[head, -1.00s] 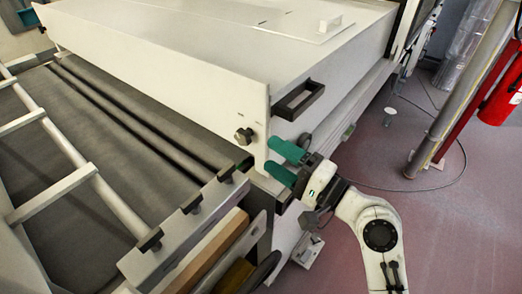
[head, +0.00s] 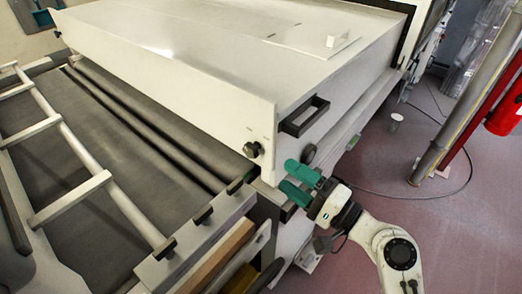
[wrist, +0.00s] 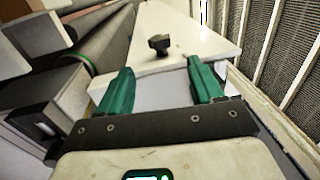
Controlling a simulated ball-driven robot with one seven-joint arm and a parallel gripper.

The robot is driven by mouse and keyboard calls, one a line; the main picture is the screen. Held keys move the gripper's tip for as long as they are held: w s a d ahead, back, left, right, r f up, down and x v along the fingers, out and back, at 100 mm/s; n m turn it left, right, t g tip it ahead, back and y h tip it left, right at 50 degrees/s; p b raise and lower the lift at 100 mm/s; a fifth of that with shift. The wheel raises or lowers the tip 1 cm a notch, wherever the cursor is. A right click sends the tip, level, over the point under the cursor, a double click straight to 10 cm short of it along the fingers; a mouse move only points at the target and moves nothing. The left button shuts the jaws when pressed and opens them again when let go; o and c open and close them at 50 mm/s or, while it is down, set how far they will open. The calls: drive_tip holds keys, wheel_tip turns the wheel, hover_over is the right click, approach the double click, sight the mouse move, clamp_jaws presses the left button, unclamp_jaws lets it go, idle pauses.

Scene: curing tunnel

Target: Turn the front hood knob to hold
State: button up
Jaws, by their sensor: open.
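The front hood knob (head: 252,149) is small, dark and lobed. It sits near the lower front corner of the white hood (head: 185,85). In the wrist view the knob (wrist: 158,45) stands out from the pale hood panel, just beyond and between my fingers, not touching them. I cannot read a pointer or a hold mark on it. My gripper (head: 288,178) has green fingers, is open and empty, and is to the right of and below the knob in the head view. Its fingers (wrist: 160,78) also show in the wrist view, spread apart.
A black handle (head: 304,115) and a dark round disc (head: 308,154) are on the hood's side. A grey conveyor belt (head: 120,140) with a white rail (head: 95,185) lies left. A post (head: 450,130) and a red cylinder (head: 508,115) stand right. The floor between is mostly clear.

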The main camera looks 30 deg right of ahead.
sight(257, 155)
drive_tip(key=p+x, duration=0.3)
drive_tip(key=x, duration=0.6)
drive_tip(key=shift+w+a, duration=0.15)
drive_tip(key=shift+w, duration=0.15)
drive_tip(key=shift+c, duration=0.3)
drive_tip(key=c, duration=1)
drive_tip(key=b, duration=0.3)
drive_tip(key=shift+f+t+y, duration=0.3)
drive_tip(key=shift+f, duration=0.1)
drive_tip(key=shift+b, duration=0.85)
drive_tip(key=t+b, duration=0.1)
drive_tip(key=b, duration=0.4)
drive_tip(key=t+y+b, duration=0.1)
drive_tip(key=b, duration=0.4)
drive_tip(key=shift+w+f+t, duration=0.15)
drive_tip(key=shift+f+t, duration=0.05)
drive_tip(key=shift+t, duration=0.2)
drive_tip(key=shift+r+t+b, duration=0.1)
drive_tip(key=shift+t+b, duration=0.2)
drive_tip(key=shift+b, duration=0.8)
drive_tip(key=shift+r, duration=0.1)
